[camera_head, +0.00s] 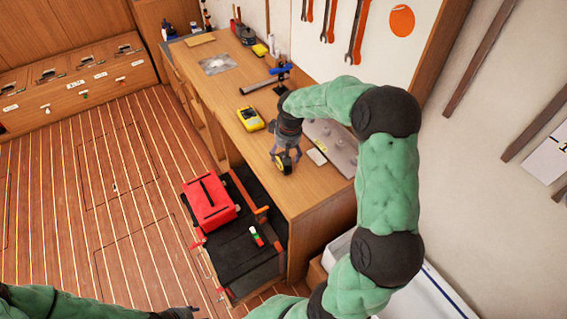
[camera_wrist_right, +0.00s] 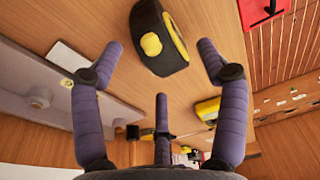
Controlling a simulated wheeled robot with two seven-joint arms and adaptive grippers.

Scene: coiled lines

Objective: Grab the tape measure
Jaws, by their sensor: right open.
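The tape measure is black with a yellow side and a yellow button. It sits on the wooden workbench near its front edge, below my right gripper in the head view (camera_head: 285,165). In the right wrist view the tape measure (camera_wrist_right: 162,45) shows between and just beyond the fingertips. My right gripper (camera_head: 287,150) is open, its fingers pointing down at the bench around the tape measure. In the wrist view the right gripper (camera_wrist_right: 160,58) holds nothing. The end of my left arm, with a dark left gripper (camera_head: 180,313), is cut off at the bottom edge.
A yellow meter (camera_head: 250,119) lies on the workbench (camera_head: 228,100) left of the gripper. A grey plate (camera_head: 333,142) and small white card (camera_head: 317,157) lie to its right. Below the front edge stands a black cart (camera_head: 236,262) with a red toolbox (camera_head: 208,203).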

